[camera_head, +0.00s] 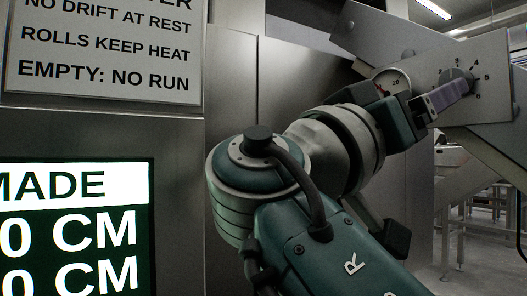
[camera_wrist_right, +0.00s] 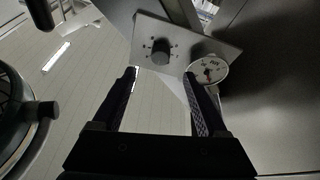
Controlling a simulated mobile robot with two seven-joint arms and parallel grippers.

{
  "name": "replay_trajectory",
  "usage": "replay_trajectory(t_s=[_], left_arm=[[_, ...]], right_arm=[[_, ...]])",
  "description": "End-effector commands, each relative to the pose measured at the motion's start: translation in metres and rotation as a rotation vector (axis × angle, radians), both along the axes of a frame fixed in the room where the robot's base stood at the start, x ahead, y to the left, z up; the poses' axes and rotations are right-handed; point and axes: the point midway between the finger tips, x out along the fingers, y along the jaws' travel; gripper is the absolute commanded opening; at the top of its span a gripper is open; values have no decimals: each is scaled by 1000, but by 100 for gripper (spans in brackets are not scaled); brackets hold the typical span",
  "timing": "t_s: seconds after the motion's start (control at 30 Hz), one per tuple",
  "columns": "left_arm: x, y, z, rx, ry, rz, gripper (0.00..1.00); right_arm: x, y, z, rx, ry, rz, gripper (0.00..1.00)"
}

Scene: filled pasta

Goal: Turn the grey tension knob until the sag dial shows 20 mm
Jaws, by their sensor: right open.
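The grey tension knob (camera_head: 456,76) sits on a tilted metal plate with numbers around it, partly behind my right gripper's finger. It shows whole in the right wrist view (camera_wrist_right: 160,52). The round white sag dial (camera_head: 397,82) is left of it and partly covered by my gripper; a "20" can be made out. In the wrist view the dial (camera_wrist_right: 208,70) appears upside down, right of the knob, and its reading is too small to tell. My right gripper (camera_wrist_right: 160,75) is open, its fingertips short of the knob and to either side of it. My left gripper is not in view.
The metal plate (camera_head: 495,105) is fixed to the machine's grey housing. A sign (camera_head: 105,50) and a lit display (camera_head: 75,225) are on the left. Metal stands and open floor (camera_head: 480,215) lie at the right.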

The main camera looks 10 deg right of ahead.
Motion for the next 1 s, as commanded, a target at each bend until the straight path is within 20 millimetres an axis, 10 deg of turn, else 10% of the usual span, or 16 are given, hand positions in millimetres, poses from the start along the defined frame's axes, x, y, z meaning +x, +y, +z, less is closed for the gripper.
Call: replay_trajectory(t_s=[1.0], left_arm=[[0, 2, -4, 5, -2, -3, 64]], right_arm=[[37, -81, 37, -17, -20, -1, 76]])
